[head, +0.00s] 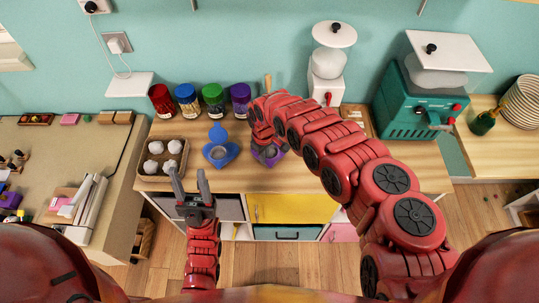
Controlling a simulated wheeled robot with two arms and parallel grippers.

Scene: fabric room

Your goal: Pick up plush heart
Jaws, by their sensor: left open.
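A blue heart-shaped object (230,157) lies on the wooden counter, with a round grey area in its middle and a rounded blue piece (217,132) behind it. A purple object (268,160) lies to its right, mostly covered by my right gripper (264,150); its shape is hard to make out. My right gripper points down at the purple object, and I cannot tell whether its fingers hold it. My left gripper (188,172) is open and empty, in front of and left of the blue heart, with its fingers pointing toward the counter.
A carton with several white balls (163,158) stands left of the blue heart. Red, blue, green and purple jars (213,97) line the back wall. A white dispenser (326,75) and a green machine (410,105) stand to the right. The counter's front edge has drawers below.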

